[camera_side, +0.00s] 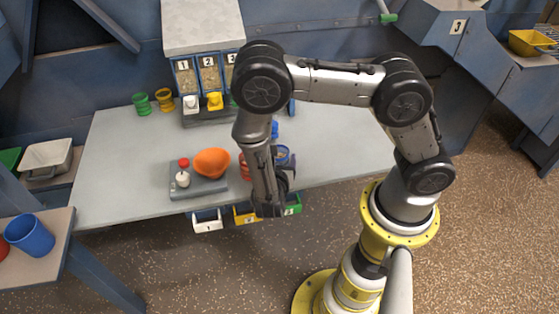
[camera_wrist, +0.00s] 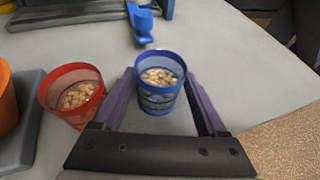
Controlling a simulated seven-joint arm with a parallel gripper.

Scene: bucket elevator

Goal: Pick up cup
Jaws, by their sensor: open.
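A blue cup (camera_wrist: 158,88) with pale pieces inside stands upright between the two purple fingers of my gripper (camera_wrist: 159,74) in the wrist view. The fingers are spread, one on each side of the cup. I cannot tell whether either finger touches it. A red cup (camera_wrist: 72,97), also holding pale pieces, stands just left of the left finger. In the side view the blue cup (camera_side: 282,153) and red cup (camera_side: 244,168) are partly hidden by my arm, and the fingertips cannot be made out.
An orange bowl (camera_side: 211,162) and a red-capped shaker sit on a grey scale (camera_side: 198,188) to the left. A numbered dispenser (camera_side: 209,75) stands at the back; green (camera_side: 142,104) and orange (camera_side: 164,100) cups are beside it. The right part of the table (camera_side: 340,145) is clear.

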